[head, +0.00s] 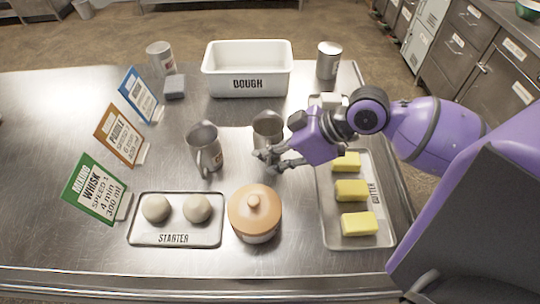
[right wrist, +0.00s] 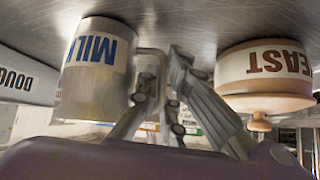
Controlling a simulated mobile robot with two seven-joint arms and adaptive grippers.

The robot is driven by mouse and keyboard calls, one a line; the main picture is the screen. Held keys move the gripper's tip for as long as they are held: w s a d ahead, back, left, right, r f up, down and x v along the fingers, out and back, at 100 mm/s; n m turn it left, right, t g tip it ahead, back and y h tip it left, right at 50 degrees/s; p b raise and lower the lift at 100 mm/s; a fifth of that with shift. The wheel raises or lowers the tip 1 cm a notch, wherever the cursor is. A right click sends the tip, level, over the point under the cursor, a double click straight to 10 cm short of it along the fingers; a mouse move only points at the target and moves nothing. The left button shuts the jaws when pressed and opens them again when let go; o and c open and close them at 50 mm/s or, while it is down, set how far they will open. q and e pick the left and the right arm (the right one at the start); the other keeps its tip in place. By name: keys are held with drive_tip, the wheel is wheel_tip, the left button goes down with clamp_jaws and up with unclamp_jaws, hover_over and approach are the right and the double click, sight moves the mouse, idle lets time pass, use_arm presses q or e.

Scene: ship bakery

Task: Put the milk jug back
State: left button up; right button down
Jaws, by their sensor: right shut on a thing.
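The milk jug (head: 267,125) is a grey metal jug at the middle of the steel table, between a second metal jug and the butter tray. In the right wrist view, which is upside down, its label reads MILK (right wrist: 97,52). My right gripper (head: 268,157) is shut on the jug's handle, on the jug's near side; the fingers (right wrist: 168,95) close around the handle in the wrist view. The jug looks upright. I cannot tell whether its base touches the table. My left gripper is not in view.
A second metal jug (head: 205,150) stands to the left. A lidded yeast pot (head: 255,222) stands close in front of the gripper. A white dough tub (head: 247,85) is behind. The butter tray (head: 328,232) lies right; the starter tray (head: 178,226) and sign cards (head: 97,188) are left.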

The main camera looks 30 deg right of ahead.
drive_tip(key=c, duration=1.9)
unclamp_jaws()
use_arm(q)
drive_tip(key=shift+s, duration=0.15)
use_arm(e)
drive_tip(key=shift+d+r, duration=0.1)
drive_tip(key=shift+r, duration=0.15)
use_arm(q)
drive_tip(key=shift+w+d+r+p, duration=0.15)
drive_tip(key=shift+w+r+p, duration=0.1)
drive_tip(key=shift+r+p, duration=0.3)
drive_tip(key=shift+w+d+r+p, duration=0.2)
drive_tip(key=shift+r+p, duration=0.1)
drive_tip(key=shift+p, duration=0.3)
use_arm(e)
drive_tip(key=v, duration=1.1)
drive_tip(key=shift+s+d+r, duration=0.2)
drive_tip(key=shift+s, duration=0.05)
